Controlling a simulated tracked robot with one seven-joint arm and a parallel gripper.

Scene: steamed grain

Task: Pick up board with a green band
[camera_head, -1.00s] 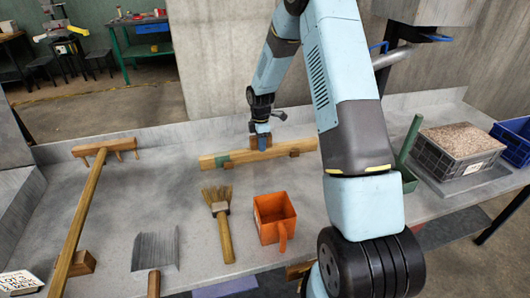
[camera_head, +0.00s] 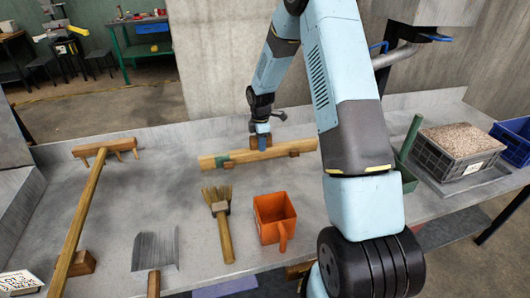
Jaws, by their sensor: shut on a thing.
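The board with a green band (camera_head: 278,152) is a long wooden plank near the back of the grey counter. Its green band is near its left end, and small wooden blocks show along it. My gripper (camera_head: 262,142) is at the board's middle, pointing down, shut on the wooden block that stands up from the board. The fingertips are small and partly hidden. I cannot tell whether the board is clear of the counter. My arm hides part of the area to its right.
A wooden rake (camera_head: 88,205) lies at left. A brush (camera_head: 221,220), an orange scoop (camera_head: 274,217) and a grey metal scraper (camera_head: 155,250) lie in front. A grey crate of grain (camera_head: 452,155) and a blue crate (camera_head: 515,142) are at right. Bare counter lies between rake and board.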

